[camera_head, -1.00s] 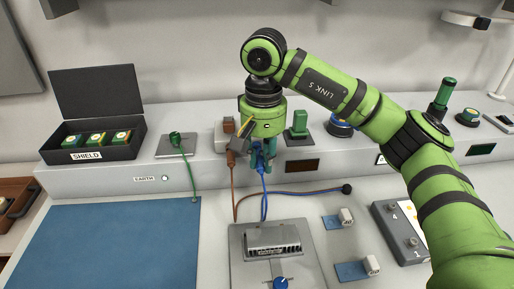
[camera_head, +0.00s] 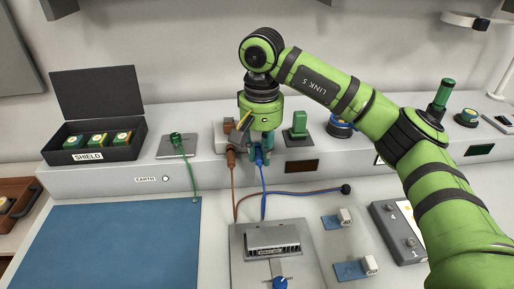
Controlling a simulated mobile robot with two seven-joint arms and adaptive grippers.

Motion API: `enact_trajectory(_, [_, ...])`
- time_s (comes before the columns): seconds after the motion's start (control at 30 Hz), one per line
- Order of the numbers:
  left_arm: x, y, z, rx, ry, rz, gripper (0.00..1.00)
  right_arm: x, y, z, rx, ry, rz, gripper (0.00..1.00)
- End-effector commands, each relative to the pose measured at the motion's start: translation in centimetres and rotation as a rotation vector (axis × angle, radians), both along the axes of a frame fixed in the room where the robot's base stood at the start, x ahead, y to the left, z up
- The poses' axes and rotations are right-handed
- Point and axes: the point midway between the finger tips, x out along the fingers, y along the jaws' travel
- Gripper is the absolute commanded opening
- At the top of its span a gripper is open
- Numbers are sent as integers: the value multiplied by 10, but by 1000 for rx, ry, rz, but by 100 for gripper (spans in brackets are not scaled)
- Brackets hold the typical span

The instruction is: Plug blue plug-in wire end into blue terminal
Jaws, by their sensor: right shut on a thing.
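The blue wire (camera_head: 264,195) runs up from the grey device (camera_head: 273,240) on the bench to the front of the raised ledge. My right gripper (camera_head: 258,158) points down at the ledge and is shut on the blue plug-in wire end (camera_head: 259,157). The brown wire (camera_head: 234,190) rises just left of it to a brown plug (camera_head: 231,157) at the ledge. The blue terminal cannot be made out; my gripper covers that spot, so I cannot tell whether the blue end touches it. My left gripper is out of view.
A black box labelled SHIELD (camera_head: 92,153) stands open at the left. A green wire (camera_head: 187,170) hangs over the ledge near a blue mat (camera_head: 115,245). A green switch (camera_head: 299,124) stands right of my gripper. Two small blocks on blue pads (camera_head: 352,270) lie on the bench.

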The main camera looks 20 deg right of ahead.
Motion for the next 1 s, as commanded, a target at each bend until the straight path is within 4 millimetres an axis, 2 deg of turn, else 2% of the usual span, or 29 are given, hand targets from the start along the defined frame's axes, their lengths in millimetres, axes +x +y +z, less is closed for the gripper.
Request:
enact_trajectory(0.17, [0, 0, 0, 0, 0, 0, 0, 0, 0, 0, 1, 0, 0, 0])
enact_trajectory(0.2, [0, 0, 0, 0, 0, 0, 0, 0, 0, 0, 1, 0, 0, 36])
enact_trajectory(0.23, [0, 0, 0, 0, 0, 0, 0, 0, 0, 0, 1, 0, 0, 48])
enact_trajectory(0.27, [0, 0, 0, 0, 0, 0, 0, 0, 0, 0, 1, 0, 0, 52])
enact_trajectory(0.67, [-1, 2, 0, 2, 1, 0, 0, 0, 0, 5, 2, -1, 0, 52])
enact_trajectory(0.77, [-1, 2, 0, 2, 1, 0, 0, 1, 1, 18, 3, -4, 0, 52])
enact_trajectory(1.0, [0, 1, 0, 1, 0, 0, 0, 1, 0, 69, -1, -6, -2, 52])
